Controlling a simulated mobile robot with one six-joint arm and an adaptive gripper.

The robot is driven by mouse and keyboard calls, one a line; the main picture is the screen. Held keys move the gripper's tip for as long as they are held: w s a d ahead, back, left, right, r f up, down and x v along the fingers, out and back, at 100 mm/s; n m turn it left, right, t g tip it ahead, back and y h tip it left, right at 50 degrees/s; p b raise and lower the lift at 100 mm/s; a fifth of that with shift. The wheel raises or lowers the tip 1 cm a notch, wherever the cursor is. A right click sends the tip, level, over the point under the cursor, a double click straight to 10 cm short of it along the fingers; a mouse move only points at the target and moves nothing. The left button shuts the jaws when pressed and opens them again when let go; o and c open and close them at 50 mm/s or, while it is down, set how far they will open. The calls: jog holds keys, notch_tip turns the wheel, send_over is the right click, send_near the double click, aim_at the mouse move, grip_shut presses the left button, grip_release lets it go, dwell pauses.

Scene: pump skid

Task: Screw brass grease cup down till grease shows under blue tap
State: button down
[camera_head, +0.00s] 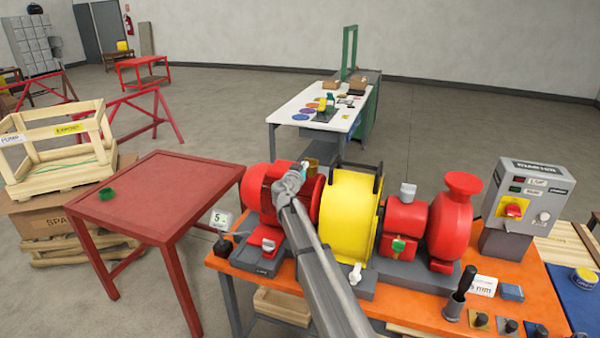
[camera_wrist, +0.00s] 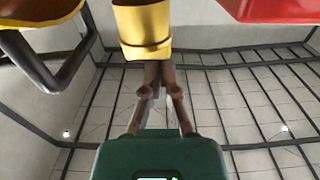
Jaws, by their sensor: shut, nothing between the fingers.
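The brass grease cup (camera_wrist: 145,28) fills the top middle of the wrist view, seen from close by. My gripper (camera_wrist: 157,68) is shut and empty. Its fingertips overlap the cup's lower edge in the wrist view; I cannot tell whether they touch it. In the head view my wrist hides the fingertips. I cannot make out a blue tap for certain, and no grease shows.
The red motor (camera_head: 257,190), yellow guard (camera_head: 345,210) and red pump (camera_head: 455,220) stand on the orange bench (camera_head: 415,308). A green tap (camera_head: 398,244) is on the red housing. A control box (camera_head: 530,195) stands at right. The red table (camera_head: 160,190) is mostly clear.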

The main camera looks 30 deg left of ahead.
jog(key=shift+w+a, duration=0.15)
jog(key=shift+w, duration=0.75)
jog(key=shift+w+d, duration=0.2)
